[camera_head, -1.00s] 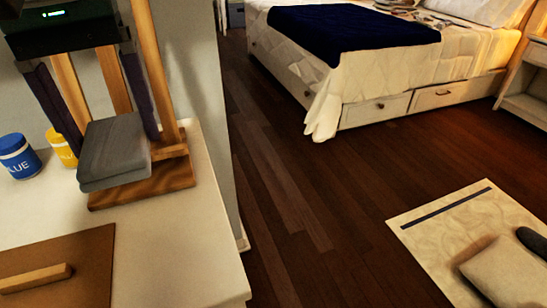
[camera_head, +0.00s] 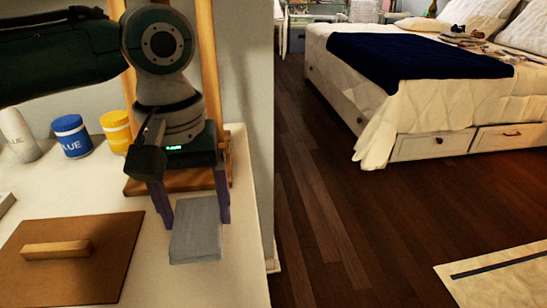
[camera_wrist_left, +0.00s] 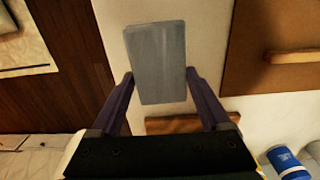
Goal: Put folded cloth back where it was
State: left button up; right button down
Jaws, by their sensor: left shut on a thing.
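The folded cloth (camera_head: 196,238) is a grey, flat rectangular pad. My left gripper (camera_head: 196,222) reaches down from above, with one dark purple finger on each side of the cloth, and is shut on it. In the left wrist view the cloth (camera_wrist_left: 157,45) lies between the fingertips (camera_wrist_left: 160,73), its far part sticking out past them. The cloth is over the white tabletop (camera_head: 235,270), in front of the wooden stand (camera_head: 134,184). I cannot tell whether it touches the tabletop. My right gripper is not in view.
A brown board (camera_head: 70,275) with a wooden handle lies left of the cloth. A blue jar (camera_head: 72,137), a yellow jar (camera_head: 117,130) and a pale bottle (camera_head: 18,135) stand behind. The tabletop ends just right of the cloth. A bed (camera_head: 410,100) stands across the floor.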

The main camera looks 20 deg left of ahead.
aim_at(197, 214)
pick_arm(q)
notch_tip(197, 214, down, 4)
jog(key=shift+b, duration=0.7)
jog(key=shift+r, duration=0.1)
